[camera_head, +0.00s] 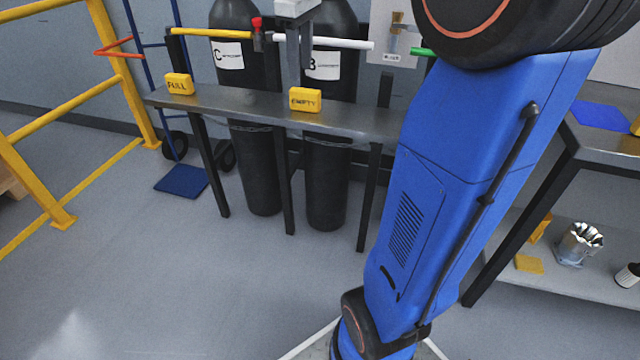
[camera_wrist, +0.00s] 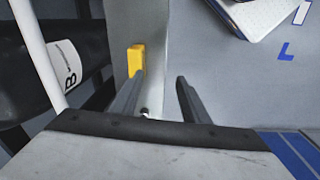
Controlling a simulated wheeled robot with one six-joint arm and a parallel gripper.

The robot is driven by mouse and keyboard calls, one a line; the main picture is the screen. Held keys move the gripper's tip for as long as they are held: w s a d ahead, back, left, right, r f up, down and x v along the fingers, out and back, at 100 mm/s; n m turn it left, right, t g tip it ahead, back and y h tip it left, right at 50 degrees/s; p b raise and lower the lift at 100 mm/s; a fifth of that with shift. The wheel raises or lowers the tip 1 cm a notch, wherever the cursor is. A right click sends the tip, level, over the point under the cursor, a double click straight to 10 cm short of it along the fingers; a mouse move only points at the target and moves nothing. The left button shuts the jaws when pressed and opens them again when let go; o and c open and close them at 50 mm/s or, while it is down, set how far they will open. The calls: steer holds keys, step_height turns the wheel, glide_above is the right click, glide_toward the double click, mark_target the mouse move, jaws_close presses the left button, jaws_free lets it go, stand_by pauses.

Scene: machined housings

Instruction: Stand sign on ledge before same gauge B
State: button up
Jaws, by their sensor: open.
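A yellow EMPTY sign (camera_head: 305,100) stands upright on the grey metal ledge (camera_head: 235,105), in front of the dark gas cylinder (camera_head: 325,185) labelled B. My gripper (camera_head: 300,66) is open, with its fingers pointing down just above and behind this sign. In the wrist view a yellow sign (camera_wrist: 136,60) lies near the tip of the left finger, and the space between the fingers (camera_wrist: 160,78) looks empty. A yellow FULL sign (camera_head: 179,84) stands at the ledge's left end, before the cylinder (camera_head: 256,185) labelled C. No gauge face is clearly visible.
A yellow bar (camera_head: 210,33) and a white bar (camera_head: 335,42) run above the ledge near my gripper. A yellow railing (camera_head: 60,105) stands left. At right, a shelf (camera_head: 600,282) holds a metal part (camera_head: 579,243) and yellow pieces. The ledge between the signs is clear.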

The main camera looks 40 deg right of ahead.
steer(key=s+a+f+m+t, duration=0.1)
steer(key=s+a+f, duration=0.3)
steer(key=s, duration=0.4)
steer(key=s+a+f+m+t, duration=0.1)
steer(key=s+a+f+m, duration=0.2)
steer(key=s+f, duration=0.4)
steer(key=s+a+f+m+t, duration=0.2)
steer(key=s+a+f, duration=0.2)
steer(key=s, duration=0.6)
step_height(320, 180, down, 2)
steer(key=shift+a+f, duration=0.25)
steer(key=shift+a, duration=0.1)
steer(key=shift+s, duration=0.1)
